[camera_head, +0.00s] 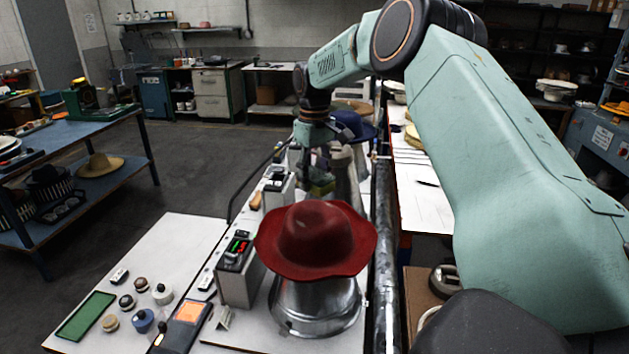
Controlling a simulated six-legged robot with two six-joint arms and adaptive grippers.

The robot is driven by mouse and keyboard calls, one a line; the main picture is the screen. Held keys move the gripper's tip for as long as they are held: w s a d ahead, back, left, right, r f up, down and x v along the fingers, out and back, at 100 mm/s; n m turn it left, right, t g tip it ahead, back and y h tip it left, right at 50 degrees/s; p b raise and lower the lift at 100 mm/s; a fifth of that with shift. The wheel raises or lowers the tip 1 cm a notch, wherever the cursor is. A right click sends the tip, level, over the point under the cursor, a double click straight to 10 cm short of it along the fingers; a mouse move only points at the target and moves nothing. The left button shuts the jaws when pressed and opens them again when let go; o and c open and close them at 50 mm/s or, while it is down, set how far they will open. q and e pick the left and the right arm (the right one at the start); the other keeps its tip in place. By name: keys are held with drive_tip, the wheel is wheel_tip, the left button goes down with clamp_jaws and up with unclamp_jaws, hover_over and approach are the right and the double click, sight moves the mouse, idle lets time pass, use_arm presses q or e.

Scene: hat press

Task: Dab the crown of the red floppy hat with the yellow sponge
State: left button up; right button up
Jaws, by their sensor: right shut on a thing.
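The red floppy hat (317,236) sits on a metal hat form (315,305) at the front of the bench, crown up and brim wavy. My right gripper (319,172) points down just behind and above the hat's crown. It is shut on a dull yellow block, which looks like the yellow sponge (321,189). The sponge's lower part is close to the back of the crown in the picture. I cannot tell whether they touch. My left gripper is out of view.
A blue hat (353,126) stands on another form behind. A control box with a lit display (237,250) stands left of the red hat. Several knobs, a green pad (86,316) and a handheld device (186,322) lie at front left. A dark pipe (385,260) runs along the right.

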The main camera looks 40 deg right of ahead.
sight(315, 211)
drive_tip(key=shift+f, duration=0.1)
drive_tip(key=shift+f+b, duration=0.3)
drive_tip(key=shift+f, duration=2.55)
drive_tip(key=shift+f, duration=0.45)
drive_tip(key=shift+s+a+f, duration=0.1)
drive_tip(key=shift+s+f, duration=0.05)
drive_tip(key=shift+f, duration=0.1)
idle(1.5)
drive_tip(key=shift+r, duration=0.1)
drive_tip(key=shift+r+p, duration=0.35)
drive_tip(key=shift+r, duration=1.95)
drive_tip(key=shift+w+r, duration=0.2)
drive_tip(key=shift+r, duration=0.85)
drive_tip(key=shift+s+r, duration=0.1)
drive_tip(key=shift+r, duration=0.1)
